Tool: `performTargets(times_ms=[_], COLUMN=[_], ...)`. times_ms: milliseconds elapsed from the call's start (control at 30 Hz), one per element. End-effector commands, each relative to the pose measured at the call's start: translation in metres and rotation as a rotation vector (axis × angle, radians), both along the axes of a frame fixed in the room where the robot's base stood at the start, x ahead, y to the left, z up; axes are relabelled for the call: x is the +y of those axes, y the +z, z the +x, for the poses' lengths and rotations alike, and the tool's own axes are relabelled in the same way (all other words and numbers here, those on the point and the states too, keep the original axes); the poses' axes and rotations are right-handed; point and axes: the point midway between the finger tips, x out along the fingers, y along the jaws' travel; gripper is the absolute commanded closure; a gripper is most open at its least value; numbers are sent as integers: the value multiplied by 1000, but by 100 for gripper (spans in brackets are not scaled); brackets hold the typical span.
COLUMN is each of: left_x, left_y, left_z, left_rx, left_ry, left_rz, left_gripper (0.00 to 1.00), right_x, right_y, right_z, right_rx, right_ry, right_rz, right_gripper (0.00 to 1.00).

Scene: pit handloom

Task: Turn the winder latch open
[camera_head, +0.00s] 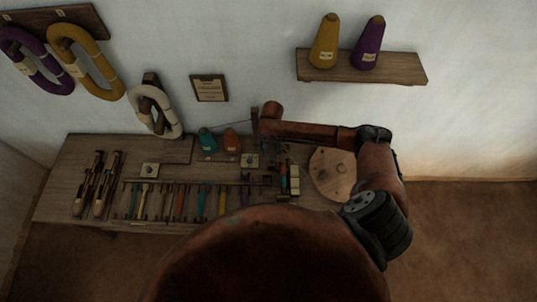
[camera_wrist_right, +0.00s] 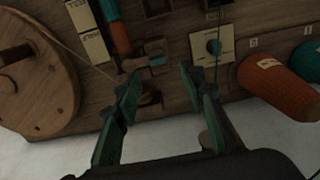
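The wooden winder disc (camera_head: 333,172) lies at the right end of the bench, and it also shows at the left of the right wrist view (camera_wrist_right: 35,85). A small wooden fitting with a dark round knob (camera_wrist_right: 151,97), which may be the latch, sits at the bench edge beside the disc. A thin thread runs from the disc toward it. My right gripper (camera_wrist_right: 160,78) is open, with its green fingers apart on either side of this knob and nothing visibly held. Contact cannot be told. In the head view my arm hides much of this area. My left gripper is not in view.
An orange cone (camera_wrist_right: 280,88) and a teal cone (camera_wrist_right: 311,58) stand farther right. A rack of colored tools (camera_head: 180,200) fills the bench front. A shelf (camera_head: 362,68) holds two cones above.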

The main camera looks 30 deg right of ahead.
Motion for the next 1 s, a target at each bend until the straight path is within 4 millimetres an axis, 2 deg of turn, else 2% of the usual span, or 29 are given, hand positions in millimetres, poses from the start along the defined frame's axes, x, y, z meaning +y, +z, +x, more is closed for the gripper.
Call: performTargets(times_ms=[233, 433, 600, 833, 1000], left_x=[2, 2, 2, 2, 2], left_y=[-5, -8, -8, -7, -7], left_z=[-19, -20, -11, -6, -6], left_rx=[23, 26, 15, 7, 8], left_ry=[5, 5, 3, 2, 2], left_rz=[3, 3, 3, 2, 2], left_gripper=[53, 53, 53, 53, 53], right_x=[-2, -2, -1, 0, -1], right_y=[-39, -64, -72, -72, -72], right_z=[-3, -2, -1, 0, 0], right_rx=[4, 2, -1, -1, -1], right_ry=[-6, -4, -2, 0, 0], right_rz=[0, -1, -1, -1, -1], right_gripper=[62, 62, 62, 62, 73])
